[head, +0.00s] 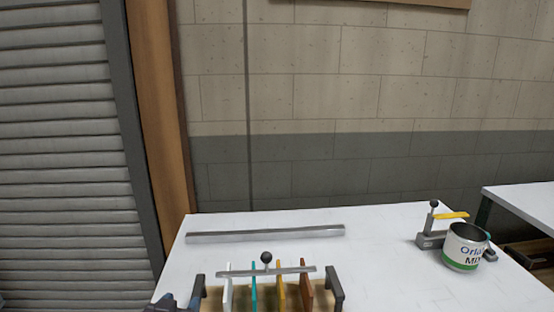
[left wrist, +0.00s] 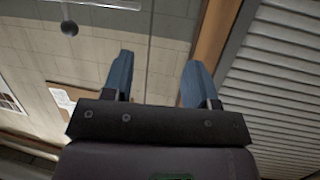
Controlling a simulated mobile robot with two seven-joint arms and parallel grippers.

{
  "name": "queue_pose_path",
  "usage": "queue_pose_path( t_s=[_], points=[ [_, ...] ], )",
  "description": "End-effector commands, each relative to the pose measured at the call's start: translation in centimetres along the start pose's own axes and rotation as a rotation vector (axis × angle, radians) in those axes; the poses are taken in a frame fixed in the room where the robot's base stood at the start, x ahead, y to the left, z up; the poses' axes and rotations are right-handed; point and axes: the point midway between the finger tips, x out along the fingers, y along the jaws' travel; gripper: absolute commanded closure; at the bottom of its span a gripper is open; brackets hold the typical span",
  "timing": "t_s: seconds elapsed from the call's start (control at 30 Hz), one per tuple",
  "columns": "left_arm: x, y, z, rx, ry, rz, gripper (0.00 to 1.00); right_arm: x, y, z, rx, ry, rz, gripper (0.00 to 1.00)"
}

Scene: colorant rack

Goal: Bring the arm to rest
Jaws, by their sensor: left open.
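My left gripper (head: 175,303) shows only in part at the bottom edge of the head view, just left of the rack (head: 335,285). In the left wrist view its two blue fingers (left wrist: 157,78) stand apart with nothing between them. The rack holds upright white, teal, yellow and brown panels, with a grey bar (head: 240,272) and a dark ball knob (head: 266,257) across the top. The rack's lower part is cut off by the frame. My right gripper is not in view.
A long grey strip (head: 265,233) lies toward the back of the white table (head: 385,265). At the right, a labelled can (head: 464,247) sits at a grey clamp-like fixture (head: 432,238) with a yellow lever. A second table (head: 525,203) stands farther right. The table's middle is clear.

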Motion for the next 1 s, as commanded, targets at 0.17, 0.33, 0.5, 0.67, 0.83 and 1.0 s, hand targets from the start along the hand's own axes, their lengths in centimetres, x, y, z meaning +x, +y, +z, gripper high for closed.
queue_pose_path(
  t_s=[0.17, 0.33, 0.5, 0.67, 0.83, 1.0],
  points=[
    [-3.6, -1.6, 7.8, 0.018, 0.019, -0.019, 0.47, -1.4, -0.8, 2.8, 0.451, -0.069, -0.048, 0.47],
    [-8.4, -2.8, 15.7, 0.02, -0.069, -0.038, 0.47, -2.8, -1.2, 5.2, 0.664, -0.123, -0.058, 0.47],
    [-13.4, -3.6, 22.3, 0.017, -0.215, -0.056, 0.47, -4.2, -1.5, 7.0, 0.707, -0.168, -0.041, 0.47],
    [-16.3, -3.9, 25.1, 0.013, -0.283, -0.067, 0.47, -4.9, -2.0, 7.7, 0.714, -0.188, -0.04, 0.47],
    [-17.0, -3.9, 25.8, 0.011, -0.299, -0.071, 0.47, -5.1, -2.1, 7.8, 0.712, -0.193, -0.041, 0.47],
    [-16.9, -3.9, 25.7, 0.011, -0.299, -0.071, 0.47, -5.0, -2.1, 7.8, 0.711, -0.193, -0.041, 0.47]
  ],
)
